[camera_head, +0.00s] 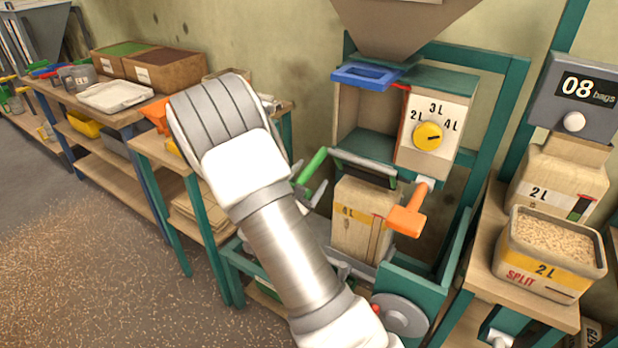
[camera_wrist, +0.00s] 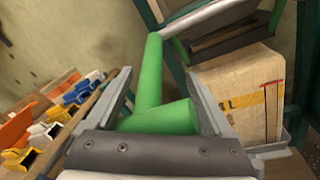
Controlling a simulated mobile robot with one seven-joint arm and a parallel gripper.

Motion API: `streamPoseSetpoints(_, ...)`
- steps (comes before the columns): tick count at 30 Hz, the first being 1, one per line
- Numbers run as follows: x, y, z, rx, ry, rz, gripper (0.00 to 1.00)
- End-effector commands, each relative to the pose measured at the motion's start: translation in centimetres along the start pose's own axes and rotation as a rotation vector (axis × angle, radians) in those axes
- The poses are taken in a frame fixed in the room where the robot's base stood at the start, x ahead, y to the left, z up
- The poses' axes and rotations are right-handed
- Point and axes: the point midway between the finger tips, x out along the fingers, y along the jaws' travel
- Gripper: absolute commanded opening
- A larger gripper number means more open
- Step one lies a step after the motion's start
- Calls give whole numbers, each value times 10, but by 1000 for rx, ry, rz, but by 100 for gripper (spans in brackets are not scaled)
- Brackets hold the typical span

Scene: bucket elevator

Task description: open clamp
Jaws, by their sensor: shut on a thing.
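The clamp's green handle (camera_head: 312,165) sticks out at the left of the bagging machine. In the wrist view the green handle (camera_wrist: 152,75) stands between the two fingers of my gripper (camera_wrist: 165,100), which is shut on it. In the head view my arm hides most of the gripper. The clamp's dark bars (camera_head: 365,167) lie across the top of a paper bag (camera_head: 358,218) marked 4L. The bag stands upright under the spout and also shows in the wrist view (camera_wrist: 235,85). I cannot tell whether the bars press on the bag.
An orange handle (camera_head: 406,212) juts out just right of the bag. A yellow dial (camera_head: 428,136) with 2L, 3L and 4L marks sits above it. A wooden bench (camera_head: 135,112) with trays and scoops is at the left. A filled 2L container (camera_head: 545,262) stands at the right.

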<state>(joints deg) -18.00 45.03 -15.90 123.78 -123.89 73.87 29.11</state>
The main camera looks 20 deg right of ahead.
Motion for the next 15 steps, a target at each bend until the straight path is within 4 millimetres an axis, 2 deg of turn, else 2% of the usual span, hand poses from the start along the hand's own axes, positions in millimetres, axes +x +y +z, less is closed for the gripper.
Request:
streamPoseSetpoints(8, -1, 2, 2, -4, 11, -6, 0)
streamPoseSetpoints(15, -3, 10, 14, 12, 89, -55, 0)
